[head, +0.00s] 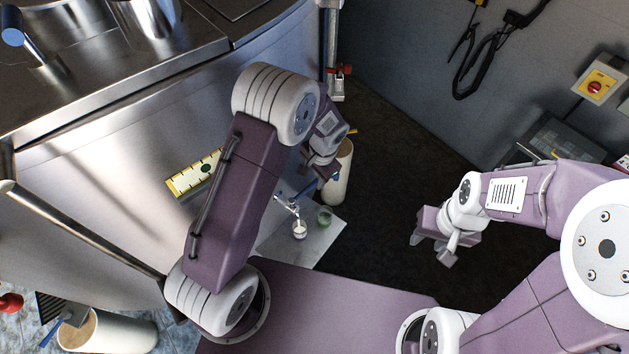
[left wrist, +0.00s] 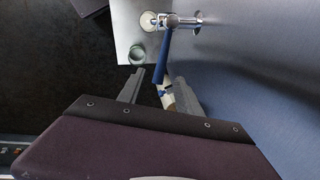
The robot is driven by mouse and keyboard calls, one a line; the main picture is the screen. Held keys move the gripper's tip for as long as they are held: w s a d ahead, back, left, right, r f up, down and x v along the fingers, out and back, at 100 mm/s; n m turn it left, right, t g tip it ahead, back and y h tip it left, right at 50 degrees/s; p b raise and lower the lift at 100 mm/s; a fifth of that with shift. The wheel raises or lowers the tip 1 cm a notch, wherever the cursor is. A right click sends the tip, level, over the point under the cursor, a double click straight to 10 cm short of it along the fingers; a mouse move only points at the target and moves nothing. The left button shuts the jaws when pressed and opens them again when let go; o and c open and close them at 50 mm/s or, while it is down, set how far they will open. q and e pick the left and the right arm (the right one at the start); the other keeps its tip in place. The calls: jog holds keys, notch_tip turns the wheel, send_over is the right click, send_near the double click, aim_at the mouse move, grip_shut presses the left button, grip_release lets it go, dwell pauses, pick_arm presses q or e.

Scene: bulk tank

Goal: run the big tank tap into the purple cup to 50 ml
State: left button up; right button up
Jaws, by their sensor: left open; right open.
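The tank tap (head: 287,203) sticks out of the steel tank (head: 130,185); it also shows in the left wrist view (left wrist: 178,20). Its blue lever (left wrist: 166,55) reaches toward my left gripper. A small pale cup with a faint purple tint (head: 299,231) stands under the spout, with white in it; its level is unreadable. A greenish cup (head: 324,216) stands beside it. My left gripper (left wrist: 160,77) is open, its fingers either side of the lever's end; I cannot tell whether they touch it. My right gripper (head: 431,249) is open and empty, over the dark floor.
The cups stand on a pale plate (head: 322,240) by the tank wall. A yellow marked strip (head: 194,174) is on the tank. A cream cylinder (head: 338,178) is behind my left gripper. A yellow switch box (head: 597,83) and black cables are on the right wall.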

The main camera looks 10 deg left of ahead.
aim_at(312, 184)
pick_arm(q)
jog(key=f, duration=0.2)
jog(key=a+f+p, duration=0.1)
jog(key=f, duration=0.1)
jog(key=shift+f, duration=0.1)
jog(key=shift+w+f, duration=0.1)
jog(key=shift+f, duration=0.3)
jog(key=shift+w, duration=0.1)
grip_shut()
dwell(0.8)
jog(key=shift+w+a+n+b, duration=0.3)
jog(key=shift+a+n+b, duration=0.15)
jog(key=shift+n+b, duration=0.25)
jog(key=shift+w+a+n+b, duration=0.25)
jog(key=shift+a+n+b, duration=0.2)
jog(key=shift+n, duration=0.35)
